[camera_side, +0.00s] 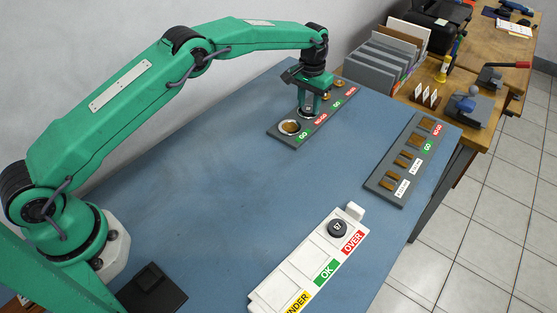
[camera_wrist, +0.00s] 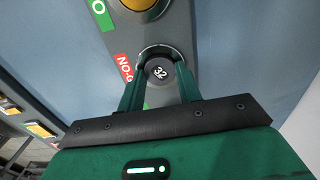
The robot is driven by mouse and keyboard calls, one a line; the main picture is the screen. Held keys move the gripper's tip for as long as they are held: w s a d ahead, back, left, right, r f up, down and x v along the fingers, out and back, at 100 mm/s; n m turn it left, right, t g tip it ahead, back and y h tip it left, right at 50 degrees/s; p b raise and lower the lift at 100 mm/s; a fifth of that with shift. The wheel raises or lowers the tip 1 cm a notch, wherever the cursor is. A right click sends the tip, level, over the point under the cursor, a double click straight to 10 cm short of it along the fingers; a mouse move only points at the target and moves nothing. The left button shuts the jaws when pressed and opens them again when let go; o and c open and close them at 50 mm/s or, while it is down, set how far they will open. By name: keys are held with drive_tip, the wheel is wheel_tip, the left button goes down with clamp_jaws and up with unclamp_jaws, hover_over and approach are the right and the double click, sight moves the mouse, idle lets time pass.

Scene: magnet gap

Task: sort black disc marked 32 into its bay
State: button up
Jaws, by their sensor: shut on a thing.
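The black disc marked 32 (camera_wrist: 159,72) is between the fingers of my gripper (camera_wrist: 160,88) in the wrist view. My gripper also shows in the side view (camera_side: 308,107), shut on the disc over the grey gauge plate (camera_side: 288,139). The disc is at the metal-rimmed hole beside the NO-GO label (camera_wrist: 124,67). I cannot tell whether it is in the hole or just above it. The white sorting tray (camera_side: 292,271) has bays labelled UNDER, OK (camera_side: 327,272) and OVER (camera_side: 353,242). A black disc marked 57 (camera_side: 337,228) lies at the OVER bay.
A second grey plate (camera_side: 376,183) with brown slots and GO and NO-GO labels lies at the right edge. A small black block (camera_side: 151,287) is at the front left. The blue table (camera_side: 220,190) is clear between the gauge plate and the white tray.

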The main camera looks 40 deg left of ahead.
sight(310, 110)
drive_tip(key=shift+r, duration=2.5)
drive_tip(key=shift+d, duration=0.1)
drive_tip(key=shift+s+d, duration=0.1)
drive_tip(key=shift+d, duration=0.15)
drive_tip(key=s+d+r+m, duration=0.1)
drive_tip(key=s+d+m, duration=0.2)
drive_tip(key=s+d, duration=1.65)
drive_tip(key=s+d+m, duration=0.1)
drive_tip(key=s, duration=0.7)
drive_tip(key=s+d+m, duration=0.1)
drive_tip(key=s+d, duration=0.1)
drive_tip(key=s, duration=0.6)
drive_tip(key=s+d+m, duration=0.1)
drive_tip(key=s+d, duration=0.1)
drive_tip(key=s, duration=0.6)
drive_tip(key=shift+s+f+m, duration=0.3)
drive_tip(key=shift+m, duration=0.1)
drive_tip(key=shift+s+a, duration=0.1)
drive_tip(key=shift+s, duration=0.25)
